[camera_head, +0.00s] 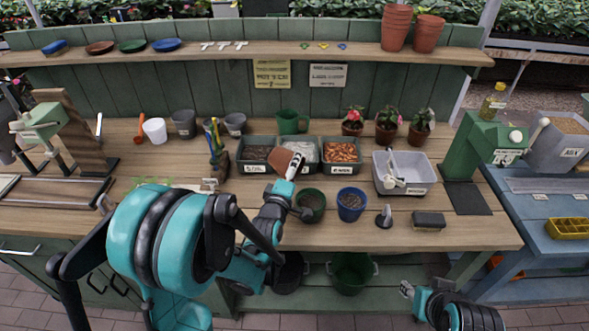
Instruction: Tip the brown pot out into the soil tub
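The brown pot (279,160) is tilted on its side above the row of tubs, at the right end of the soil tub (243,168). Its mouth and any contents cannot be made out. My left gripper (292,168) is at the pot's right side and appears shut on it. The soil tub holds dark soil and is the left of three grey tubs. My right gripper (408,291) is low at the right, in front of the bench and away from the tubs. Its fingers are too small to read.
Beside the soil tub are a tub of pale grit (308,170) and a tub of bark (343,169). A green pot (311,204) and a blue pot (352,205) stand in front. A grey basin (404,188) is right. A green jug (289,121) stands behind.

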